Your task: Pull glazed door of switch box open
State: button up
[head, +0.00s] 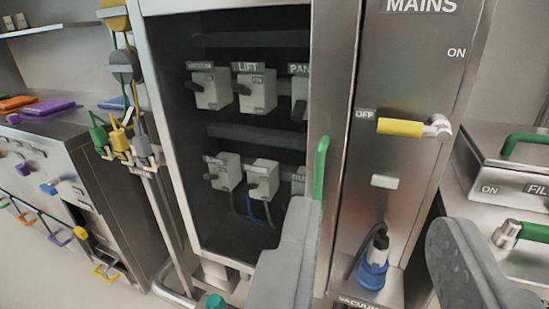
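The switch box (335,60) stands in the middle of the head view. Its glazed door (250,135) has a pale metal frame and dark glass, and looks shut. A green upright handle (321,165) sits on the door's right side. My gripper (378,215) is open and empty, with its two grey fingers wide apart. The left finger's tip overlaps the lower end of the handle in the picture, and I cannot tell if they touch. The handle's lower end is partly hidden by that finger.
Labelled switches (246,90) show behind the glass. To the right is a MAINS panel with a yellow lever (400,127) and a blue plug (373,270) below. A green-handled steel box (510,170) is at the far right. Coloured tools (120,140) hang on a stand at left.

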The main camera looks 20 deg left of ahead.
jog(key=w+a+f, duration=0.3)
jog(key=w+a, duration=0.1)
jog(key=w, duration=0.3)
jog(key=m+h, duration=0.4)
jog(key=h, duration=0.2)
send_near(317, 176)
jog(key=shift+g, duration=0.3)
jog(key=x, duration=1.1)
jog(key=shift+a+r, duration=0.1)
jog(key=shift+r, duration=0.1)
grip_shut()
